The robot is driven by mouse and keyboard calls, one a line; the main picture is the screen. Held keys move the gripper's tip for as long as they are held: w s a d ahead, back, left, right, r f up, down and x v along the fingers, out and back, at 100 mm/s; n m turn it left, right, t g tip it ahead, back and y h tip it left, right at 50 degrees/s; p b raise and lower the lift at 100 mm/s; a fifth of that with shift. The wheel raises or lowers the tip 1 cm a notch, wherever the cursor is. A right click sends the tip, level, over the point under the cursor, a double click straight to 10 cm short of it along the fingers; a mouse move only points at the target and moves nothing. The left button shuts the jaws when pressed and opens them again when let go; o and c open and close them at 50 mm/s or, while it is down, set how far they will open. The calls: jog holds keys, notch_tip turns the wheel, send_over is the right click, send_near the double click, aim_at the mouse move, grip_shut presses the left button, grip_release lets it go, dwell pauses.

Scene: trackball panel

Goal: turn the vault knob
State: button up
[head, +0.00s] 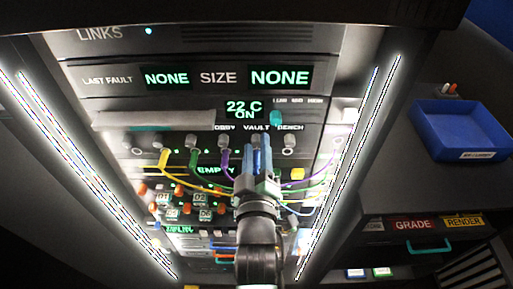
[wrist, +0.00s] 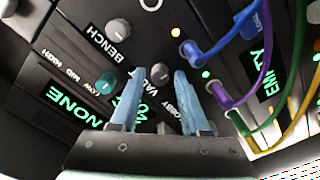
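The vault knob (wrist: 160,74), small, round and grey, shows in the wrist view between the two blue fingertips of my gripper (wrist: 160,76). The fingers stand apart on either side of it, and I cannot tell whether either touches it. The left finger partly covers the VAULT label (wrist: 131,87). In the head view my gripper (head: 258,142) reaches up to the panel just below the VAULT label (head: 257,128) and hides the knob.
The bench knob (wrist: 118,29) and a teal knob (wrist: 106,83) are nearby. Purple, green and yellow cables (head: 225,160) hang close around my gripper. Bright light strips (head: 345,165) flank the panel. A blue bin (head: 460,128) is at right.

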grip_shut()
jog(key=shift+m, duration=0.4)
jog(key=m+b, duration=0.1)
jog(key=m, duration=0.2)
jog(key=shift+m, duration=0.3)
jog(key=m+b, duration=0.1)
jog(key=m, duration=0.3)
jog(key=shift+m, duration=0.3)
jog(key=m+b, duration=0.1)
jog(key=m, duration=0.3)
jog(key=shift+m, duration=2.5)
